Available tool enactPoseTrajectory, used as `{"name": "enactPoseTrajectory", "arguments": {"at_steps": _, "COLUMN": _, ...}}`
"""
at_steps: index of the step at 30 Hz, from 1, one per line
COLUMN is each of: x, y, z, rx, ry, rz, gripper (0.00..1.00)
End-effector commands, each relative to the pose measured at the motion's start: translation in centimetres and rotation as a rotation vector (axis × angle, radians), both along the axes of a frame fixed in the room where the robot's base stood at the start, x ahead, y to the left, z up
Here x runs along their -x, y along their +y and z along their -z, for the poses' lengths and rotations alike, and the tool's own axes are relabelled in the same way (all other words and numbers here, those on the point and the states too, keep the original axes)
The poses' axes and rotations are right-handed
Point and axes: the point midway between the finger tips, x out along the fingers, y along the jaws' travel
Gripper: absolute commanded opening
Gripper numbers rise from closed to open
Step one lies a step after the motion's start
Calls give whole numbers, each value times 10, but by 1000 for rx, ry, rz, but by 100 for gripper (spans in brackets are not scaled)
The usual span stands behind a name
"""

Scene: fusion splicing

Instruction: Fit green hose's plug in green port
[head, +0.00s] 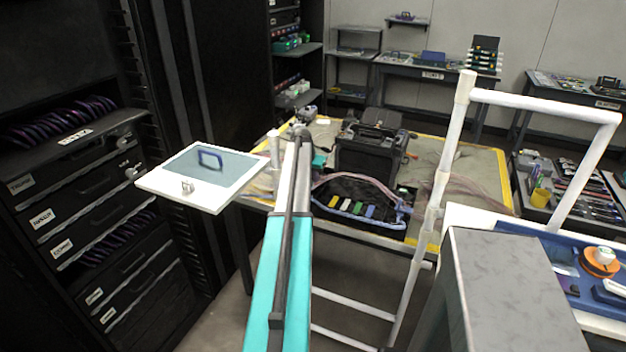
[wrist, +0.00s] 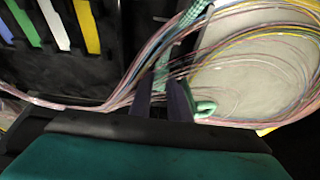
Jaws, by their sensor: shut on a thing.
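In the wrist view my gripper (wrist: 163,94) has its two dark fingers closed on a green-and-white patterned hose (wrist: 173,48), which runs up from the fingers. A pale green rounded piece (wrist: 205,107) shows just right of the fingers; I cannot tell whether it is the hose's plug. I cannot make out the green port in either view. In the head view my gripper is not clearly seen, as my arm covers that area.
A black open tray (head: 372,221) with coloured strips lies on the yellow-edged table (head: 478,180). The green strip (wrist: 22,23) is at the upper left of the wrist view. Thin looped fibres (wrist: 250,35) crowd the gripper's right. A black case (head: 368,153) stands behind the tray.

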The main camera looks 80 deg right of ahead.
Motion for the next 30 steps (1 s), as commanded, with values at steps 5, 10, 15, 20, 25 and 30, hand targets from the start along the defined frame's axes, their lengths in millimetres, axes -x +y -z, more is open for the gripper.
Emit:
{"name": "enactPoseTrajectory", "arguments": {"at_steps": 5, "x": 0, "y": 0, "z": 0, "rx": 0, "ry": 0, "rz": 0, "gripper": 0}}
{"name": "enactPoseTrajectory", "arguments": {"at_steps": 10, "x": 0, "y": 0, "z": 0, "rx": 0, "ry": 0, "rz": 0, "gripper": 0}}
{"name": "enactPoseTrajectory", "arguments": {"at_steps": 15, "x": 0, "y": 0, "z": 1, "rx": 0, "ry": 0, "rz": 0, "gripper": 0}}
{"name": "enactPoseTrajectory", "arguments": {"at_steps": 20, "x": 0, "y": 0, "z": 4, "rx": 0, "ry": 0, "rz": 0, "gripper": 0}}
{"name": "enactPoseTrajectory", "arguments": {"at_steps": 25, "x": 0, "y": 0, "z": 6, "rx": 0, "ry": 0, "rz": 0, "gripper": 0}}
{"name": "enactPoseTrajectory", "arguments": {"at_steps": 30, "x": 0, "y": 0, "z": 8, "rx": 0, "ry": 0, "rz": 0, "gripper": 0}}
